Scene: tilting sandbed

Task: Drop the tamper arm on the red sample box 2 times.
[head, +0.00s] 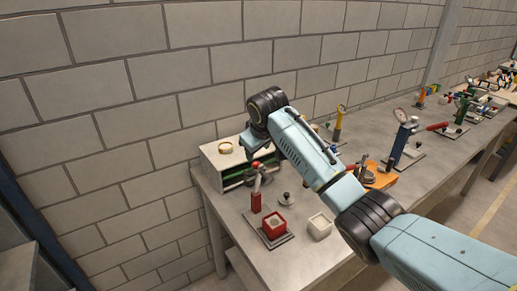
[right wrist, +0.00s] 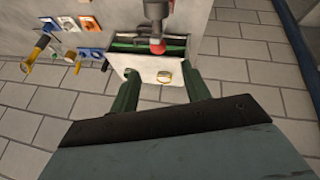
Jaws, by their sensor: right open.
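The red sample box (head: 273,226) sits open-topped on a dark base plate on the bench, beside a red post (head: 256,203). The tamper arm (head: 258,182) rises steeply from the post, apart from the box. In the right wrist view its grey end carries a red ball knob (right wrist: 157,47). My right gripper (right wrist: 161,80) has its green fingers spread with nothing held between them. The knob appears just beyond the fingertips; I cannot tell the exact gap. In the head view my right wrist hangs above the tamper, with its fingers largely hidden. My left gripper is not in view.
A white box (head: 319,227) and a small grey round weight (head: 284,198) lie close by. A blue gauge stand (head: 402,142) and other fixtures crowd the bench farther right.

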